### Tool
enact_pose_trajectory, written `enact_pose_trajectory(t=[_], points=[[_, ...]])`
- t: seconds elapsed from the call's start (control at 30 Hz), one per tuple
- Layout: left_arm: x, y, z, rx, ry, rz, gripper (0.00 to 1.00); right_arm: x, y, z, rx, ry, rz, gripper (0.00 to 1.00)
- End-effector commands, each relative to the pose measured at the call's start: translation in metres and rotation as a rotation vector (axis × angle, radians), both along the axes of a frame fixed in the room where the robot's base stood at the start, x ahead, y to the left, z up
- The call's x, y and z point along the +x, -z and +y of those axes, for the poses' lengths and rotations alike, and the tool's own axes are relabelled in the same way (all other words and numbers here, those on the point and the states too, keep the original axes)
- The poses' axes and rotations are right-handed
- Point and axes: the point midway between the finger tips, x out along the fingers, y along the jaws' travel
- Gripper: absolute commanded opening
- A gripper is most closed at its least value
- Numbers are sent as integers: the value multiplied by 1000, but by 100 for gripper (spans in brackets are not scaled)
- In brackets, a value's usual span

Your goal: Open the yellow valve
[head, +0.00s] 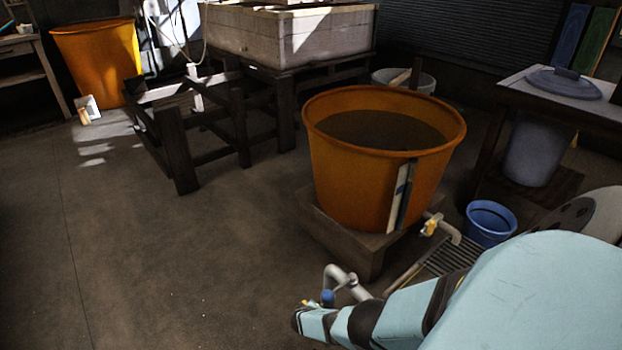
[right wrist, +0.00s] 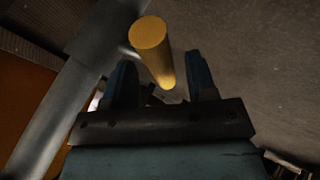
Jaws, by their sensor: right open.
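The yellow valve handle (right wrist: 155,48) is a short round bar in the right wrist view. It lies between the two blue fingers of my right gripper (right wrist: 161,82), which stand apart on either side of it. I cannot tell whether either finger touches it. A grey pipe (right wrist: 68,108) runs beside it on the left. In the head view, a bent grey pipe (head: 340,277) shows beside my right gripper (head: 318,301), low in front of the orange tub. Most of the handle is hidden there. My left gripper is not in view.
An orange tub (head: 335,165) of dark liquid stands on a wooden platform (head: 340,240). Another yellow fitting (head: 430,227) is on a pipe by its base. A blue bucket (head: 490,222) and floor grate (head: 450,256) lie to the right. The floor (head: 170,260) at left is clear.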

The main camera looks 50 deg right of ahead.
Motion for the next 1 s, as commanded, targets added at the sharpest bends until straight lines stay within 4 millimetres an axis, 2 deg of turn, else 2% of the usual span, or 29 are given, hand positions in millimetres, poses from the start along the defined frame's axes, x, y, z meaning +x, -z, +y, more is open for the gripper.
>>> enact_pose_trajectory(t=[0.07,0.2,0.27,0.67,1.0], points=[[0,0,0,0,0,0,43,0,0,0,0,0,0,52],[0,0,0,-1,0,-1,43,0,0,0,0,0,0,20],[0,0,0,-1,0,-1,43,0,0,1,0,0,0,9],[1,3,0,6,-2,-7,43,-1,2,2,1,-2,-21,9],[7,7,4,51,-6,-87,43,-3,6,3,-11,-4,-138,8]])
